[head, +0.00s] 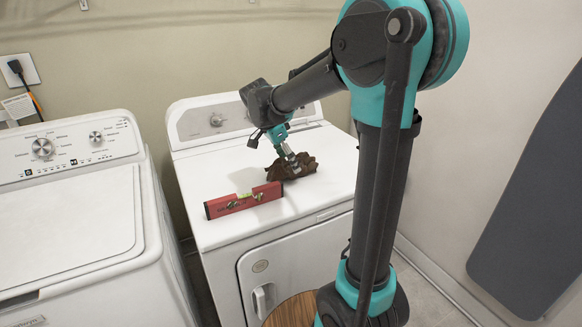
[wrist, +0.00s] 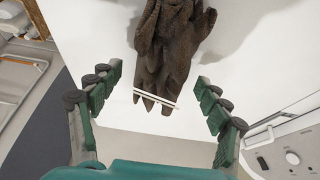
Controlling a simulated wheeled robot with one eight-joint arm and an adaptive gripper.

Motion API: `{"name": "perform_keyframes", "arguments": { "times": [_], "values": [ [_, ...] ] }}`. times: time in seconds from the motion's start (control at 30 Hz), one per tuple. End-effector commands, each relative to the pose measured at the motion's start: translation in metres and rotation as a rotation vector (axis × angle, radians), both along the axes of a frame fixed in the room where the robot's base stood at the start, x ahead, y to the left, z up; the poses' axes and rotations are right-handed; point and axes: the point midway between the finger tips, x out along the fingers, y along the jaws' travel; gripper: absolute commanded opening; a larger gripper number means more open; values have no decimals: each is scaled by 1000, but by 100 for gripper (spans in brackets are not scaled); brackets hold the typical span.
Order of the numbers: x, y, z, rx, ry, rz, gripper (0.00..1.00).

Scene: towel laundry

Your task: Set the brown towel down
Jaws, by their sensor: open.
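The brown towel (head: 291,169) lies crumpled on the white top of the dryer (head: 185,165), toward its back right. In the wrist view the towel (wrist: 178,45) hangs into the picture from the top, with a pale stripe near its pointed end. My gripper (head: 292,158) is right at the towel in the head view. In the wrist view my gripper (wrist: 160,85) has its green fingers spread wide, one on each side of the towel's end, with clear gaps between. Nothing is held between the fingers.
A red spirit level (head: 243,200) lies on the dryer top, left of and in front of the towel. A washer (head: 75,220) stands to the left. A grey ironing board (head: 535,200) is at the right wall.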

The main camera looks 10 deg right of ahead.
Motion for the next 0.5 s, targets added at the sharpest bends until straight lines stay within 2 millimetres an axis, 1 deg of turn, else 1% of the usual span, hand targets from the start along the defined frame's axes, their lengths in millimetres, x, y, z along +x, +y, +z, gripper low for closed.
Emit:
{"name": "perform_keyframes", "arguments": {
  "times": [0.03,0.1,0.3,0.4,0.5],
  "values": [
    [-2,4,10,0,0,3,77],
    [-3,10,24,0,1,2,77],
    [-8,23,59,-1,2,1,77],
    [-9,28,71,0,0,1,77],
    [-10,31,79,0,0,1,77]
  ]
}}
